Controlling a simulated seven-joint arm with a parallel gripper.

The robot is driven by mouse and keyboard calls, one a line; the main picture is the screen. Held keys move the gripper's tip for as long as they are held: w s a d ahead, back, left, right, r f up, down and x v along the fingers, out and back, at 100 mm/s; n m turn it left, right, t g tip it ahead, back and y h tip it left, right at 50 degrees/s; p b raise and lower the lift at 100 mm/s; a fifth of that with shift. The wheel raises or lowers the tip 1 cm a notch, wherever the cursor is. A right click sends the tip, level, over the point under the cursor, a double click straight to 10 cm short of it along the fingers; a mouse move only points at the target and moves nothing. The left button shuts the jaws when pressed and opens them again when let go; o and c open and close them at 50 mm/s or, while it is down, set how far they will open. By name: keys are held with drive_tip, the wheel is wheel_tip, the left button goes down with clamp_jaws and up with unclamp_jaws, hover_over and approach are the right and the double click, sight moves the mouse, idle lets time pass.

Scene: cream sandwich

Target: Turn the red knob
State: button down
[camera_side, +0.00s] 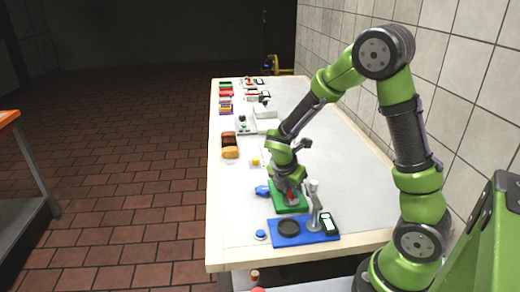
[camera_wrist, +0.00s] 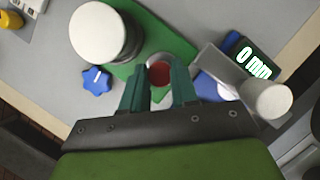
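The round red knob (camera_wrist: 159,73) sits in a pale round mount on a green base (camera_wrist: 186,42). In the wrist view it shows between the two dark green fingers of my gripper (camera_wrist: 159,84), with a gap on each side. The fingers are apart and I see no contact with the knob. In the side view my gripper (camera_side: 290,192) is low over the green base (camera_side: 294,208), and a small patch of red shows there. The depth of the fingers relative to the knob is hard to tell.
A blue star-shaped knob (camera_wrist: 97,80) and a white round cylinder (camera_wrist: 98,33) stand left of the red knob. A blue base (camera_side: 286,240) with a dark disc and a display (camera_side: 328,224) reading "0 mm" in the wrist view is close by.

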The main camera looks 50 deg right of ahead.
drive_tip(key=shift+m, duration=0.3)
drive_tip(key=m+g, duration=0.1)
drive_tip(key=m, duration=0.2)
drive_tip(key=shift+w+m+g, duration=0.2)
drive_tip(key=shift+m+g, duration=0.2)
drive_tip(key=m+g+y, duration=0.1)
drive_tip(key=m, duration=0.2)
drive_tip(key=shift+m, duration=0.3)
drive_tip(key=m+g+y, duration=0.1)
drive_tip(key=m, duration=0.2)
drive_tip(key=shift+w+d+m, duration=0.1)
drive_tip(key=shift+d+m, duration=0.05)
drive_tip(key=shift+m, duration=0.15)
drive_tip(key=m+y, duration=0.1)
drive_tip(key=m, duration=0.2)
drive_tip(key=shift+m, duration=0.4)
drive_tip(key=m+y, duration=0.1)
drive_tip(key=m, duration=0.1)
drive_tip(key=m+y, duration=0.1)
drive_tip(key=m, duration=0.3)
drive_tip(key=shift+d+r+y, duration=0.1)
drive_tip(key=shift+d+y, duration=0.15)
drive_tip(key=shift+y, duration=0.15)
drive_tip(key=m+y, duration=0.1)
drive_tip(key=m, duration=0.2)
drive_tip(key=m+t+y, duration=0.1)
drive_tip(key=m, duration=0.2)
drive_tip(key=shift+d+m, duration=0.15)
drive_tip(key=shift+m, duration=0.15)
